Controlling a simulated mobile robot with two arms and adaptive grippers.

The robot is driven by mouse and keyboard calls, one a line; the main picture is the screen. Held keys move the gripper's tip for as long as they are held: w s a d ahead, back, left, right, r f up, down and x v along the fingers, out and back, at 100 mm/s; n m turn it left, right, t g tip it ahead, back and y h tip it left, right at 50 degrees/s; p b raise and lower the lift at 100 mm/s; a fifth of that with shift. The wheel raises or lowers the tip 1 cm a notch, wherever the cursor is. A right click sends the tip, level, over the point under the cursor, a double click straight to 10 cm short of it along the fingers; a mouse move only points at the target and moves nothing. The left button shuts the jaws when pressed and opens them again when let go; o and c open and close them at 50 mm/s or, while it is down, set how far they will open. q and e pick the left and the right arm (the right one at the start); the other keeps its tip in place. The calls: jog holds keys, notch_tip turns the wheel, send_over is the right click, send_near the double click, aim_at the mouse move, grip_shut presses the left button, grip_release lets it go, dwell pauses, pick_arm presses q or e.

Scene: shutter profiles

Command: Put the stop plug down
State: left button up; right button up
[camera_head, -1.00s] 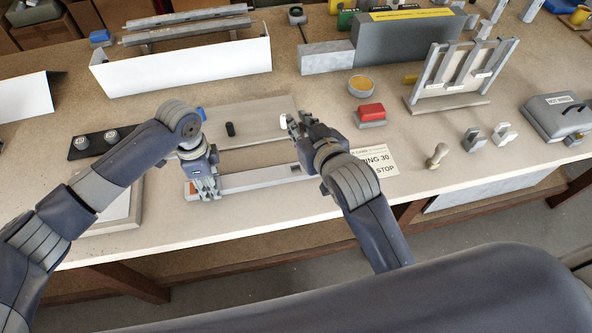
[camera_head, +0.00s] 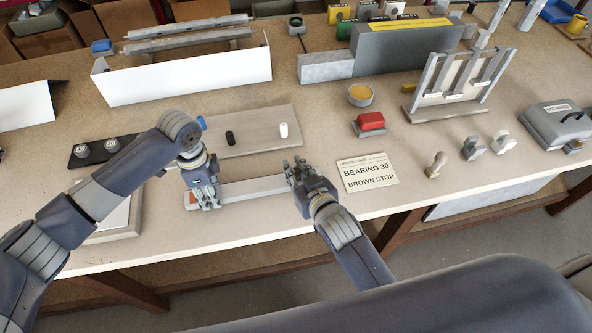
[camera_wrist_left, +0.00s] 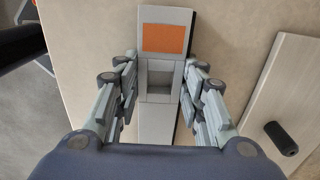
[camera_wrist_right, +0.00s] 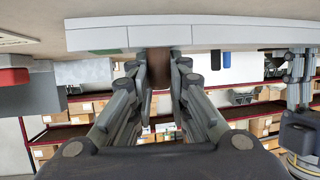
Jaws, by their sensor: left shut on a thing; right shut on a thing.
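The stop plug, a brown cylinder (camera_wrist_right: 158,70), is between the fingertips of my right gripper (camera_wrist_right: 159,62) in the right wrist view. Its top edge in that picture is close to the pale profile (camera_wrist_right: 200,34); I cannot tell whether they touch. In the head view my right gripper (camera_head: 292,168) is at the right end of the profile (camera_head: 250,187), and its fingers hide the plug. My left gripper (camera_head: 207,204) is shut on the profile near its left end. The left wrist view shows the profile's orange patch (camera_wrist_left: 164,39) and a square pocket (camera_wrist_left: 160,76) between the fingers.
An order card (camera_head: 368,173) reads "BEARING 30, BROWN STOP". A red-topped block (camera_head: 370,123) stands behind it. The table's front edge is close.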

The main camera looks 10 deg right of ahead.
pick_arm(q)
jog(key=shift+s, duration=0.1)
pick_arm(e)
jog(key=shift+s+f, duration=0.1)
jog(key=shift+f, duration=0.25)
jog(key=shift+f, duration=0.3)
jog(key=o, duration=0.7)
jog(key=shift+s, duration=0.1)
jog(key=shift+c, duration=0.2)
jog(key=shift+o, duration=0.5)
jog(key=shift+f, duration=0.1)
jog(key=v, duration=0.6)
jog(key=r+v, duration=0.1)
jog(key=v, duration=0.5)
jog(key=shift+w+r, duration=0.15)
jog(key=shift+w, duration=0.05)
